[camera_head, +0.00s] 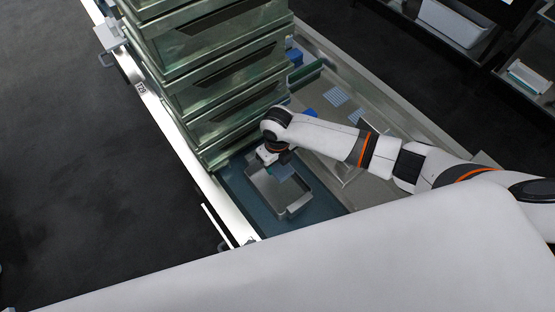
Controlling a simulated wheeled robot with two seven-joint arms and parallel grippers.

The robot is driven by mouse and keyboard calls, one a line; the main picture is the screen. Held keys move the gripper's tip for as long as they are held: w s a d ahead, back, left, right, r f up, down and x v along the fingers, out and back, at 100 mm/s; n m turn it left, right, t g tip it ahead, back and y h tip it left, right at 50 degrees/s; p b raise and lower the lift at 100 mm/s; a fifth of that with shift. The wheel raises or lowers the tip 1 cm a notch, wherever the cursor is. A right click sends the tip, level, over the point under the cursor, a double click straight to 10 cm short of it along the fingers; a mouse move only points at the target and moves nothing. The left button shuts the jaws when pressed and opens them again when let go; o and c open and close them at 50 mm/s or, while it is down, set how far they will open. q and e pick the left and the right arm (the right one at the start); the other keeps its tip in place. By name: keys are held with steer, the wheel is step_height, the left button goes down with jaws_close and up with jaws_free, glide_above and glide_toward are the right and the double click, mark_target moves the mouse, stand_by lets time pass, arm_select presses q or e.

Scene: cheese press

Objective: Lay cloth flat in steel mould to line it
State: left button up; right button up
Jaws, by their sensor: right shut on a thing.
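The steel mould (294,210) is an open grey rectangular tray on a blue-green surface, in the lower middle of the head view. My right gripper (269,158) points down at the mould's far left end. It is shut on a small blue-grey piece that looks like the cloth (284,173), which shows over the inside of the mould. The wrist hides part of the cloth, and I cannot tell whether it touches the mould's floor. My left gripper is not in view.
A tall stack of translucent green crates (215,75) stands just behind and left of the mould. Blue-and-white checked pieces (337,96) and a blue item (310,113) lie beyond my right arm. A shelf with white bins (452,22) stands at upper right.

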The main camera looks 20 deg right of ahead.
step_height(320, 180, down, 9)
steer(key=b, duration=0.7)
steer(key=shift+r, duration=0.1)
stand_by(0.4)
steer(key=o, duration=1)
step_height(320, 180, up, 16)
steer(key=p, duration=1.4)
steer(key=shift+p, duration=0.3)
steer(key=shift+f, duration=0.2)
steer(key=shift+f, duration=0.1)
